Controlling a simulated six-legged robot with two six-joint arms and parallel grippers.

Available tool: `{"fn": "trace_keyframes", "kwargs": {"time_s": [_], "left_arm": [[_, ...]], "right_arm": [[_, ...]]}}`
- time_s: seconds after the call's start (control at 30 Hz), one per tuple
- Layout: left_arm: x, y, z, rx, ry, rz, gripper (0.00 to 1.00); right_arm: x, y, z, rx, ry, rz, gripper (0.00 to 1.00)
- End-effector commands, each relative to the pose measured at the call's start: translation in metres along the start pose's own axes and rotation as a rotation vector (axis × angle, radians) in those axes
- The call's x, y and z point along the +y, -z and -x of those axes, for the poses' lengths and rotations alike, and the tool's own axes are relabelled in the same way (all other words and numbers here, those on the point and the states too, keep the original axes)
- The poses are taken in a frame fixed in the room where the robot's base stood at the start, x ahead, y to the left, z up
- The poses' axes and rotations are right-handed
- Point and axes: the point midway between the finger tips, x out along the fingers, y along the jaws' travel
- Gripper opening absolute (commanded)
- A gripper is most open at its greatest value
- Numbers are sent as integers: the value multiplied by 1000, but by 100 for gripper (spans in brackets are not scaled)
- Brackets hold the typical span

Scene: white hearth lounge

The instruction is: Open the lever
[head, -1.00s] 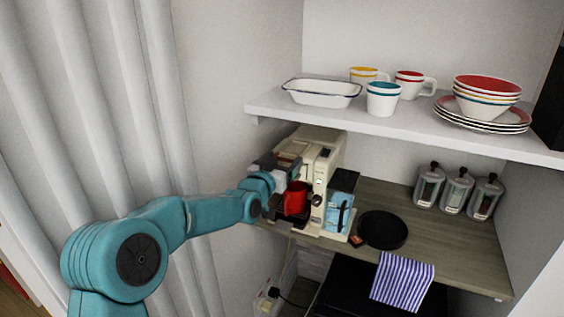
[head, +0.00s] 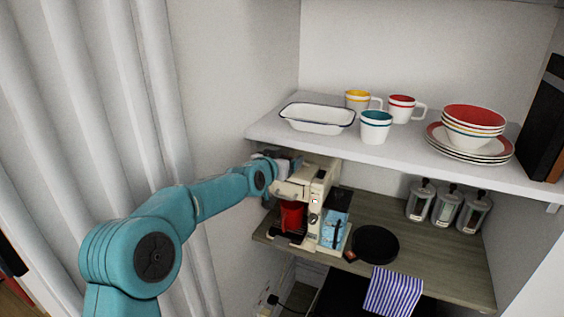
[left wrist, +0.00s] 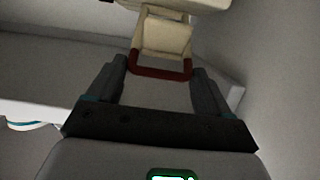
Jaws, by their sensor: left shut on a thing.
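The cream coffee machine (head: 321,190) stands on the wooden counter under the white shelf. Its lever shows in the left wrist view as a cream arm (left wrist: 166,38) ending in a dark red U-shaped handle (left wrist: 160,72). My left gripper (left wrist: 158,73) has a finger on each side of this handle and is shut on it. In the head view my left gripper (head: 284,165) is at the machine's upper left, just under the shelf edge, and its fingertips are hard to make out. A red mug (head: 291,216) sits in the machine below it. My right gripper is not in view.
The white shelf (head: 400,160) holds a baking dish (head: 318,126), mugs, bowls and plates close above my left gripper.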

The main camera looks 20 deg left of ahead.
Motion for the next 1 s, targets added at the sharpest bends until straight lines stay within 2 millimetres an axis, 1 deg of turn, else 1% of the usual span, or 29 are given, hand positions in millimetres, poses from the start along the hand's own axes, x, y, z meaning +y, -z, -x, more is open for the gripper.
{"fn": "trace_keyframes", "kwargs": {"time_s": [0.03, 0.53, 0.57, 0.6, 0.87, 1.0], "left_arm": [[-1, 9, 1, 16, 3, -1, 25], [-1, 11, 0, 17, 4, -1, 24], [-1, 11, 0, 17, 4, -1, 89], [-1, 10, 0, 17, 4, -1, 96], [-1, 7, 0, 8, 2, 0, 96], [-1, 6, 8, 7, 1, 0, 96]], "right_arm": [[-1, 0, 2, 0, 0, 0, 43], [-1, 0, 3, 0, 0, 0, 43], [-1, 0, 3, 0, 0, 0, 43], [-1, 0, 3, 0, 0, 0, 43], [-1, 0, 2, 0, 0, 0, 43], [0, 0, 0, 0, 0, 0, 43]]}}
